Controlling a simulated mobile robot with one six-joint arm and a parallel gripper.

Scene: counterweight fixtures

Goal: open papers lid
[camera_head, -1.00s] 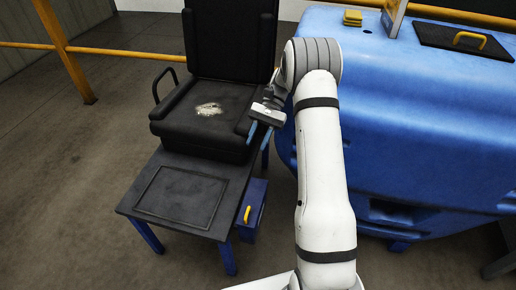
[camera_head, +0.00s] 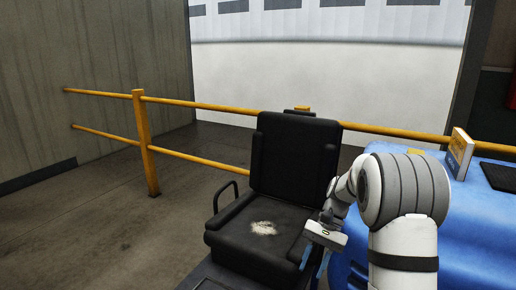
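No lid is clearly marked as the papers lid. A flat black panel (camera_head: 500,176) lies on top of the blue body (camera_head: 470,215) at the right edge, cut off by the frame. Its yellow handle, seen earlier, is out of view. A dark flat surface (camera_head: 208,284) in front of the seat barely shows at the bottom edge. My gripper (camera_head: 314,263) hangs beside the right side of the black seat, pointing down. Its two blue fingers are apart, with nothing seen between them. It is well left of the black panel.
The black seat (camera_head: 284,160) has a pale worn patch and an armrest loop on its left. Yellow rails (camera_head: 210,105) run behind it. A yellow-and-white upright card or box (camera_head: 459,153) stands on the blue body. Open floor (camera_head: 110,235) lies at left.

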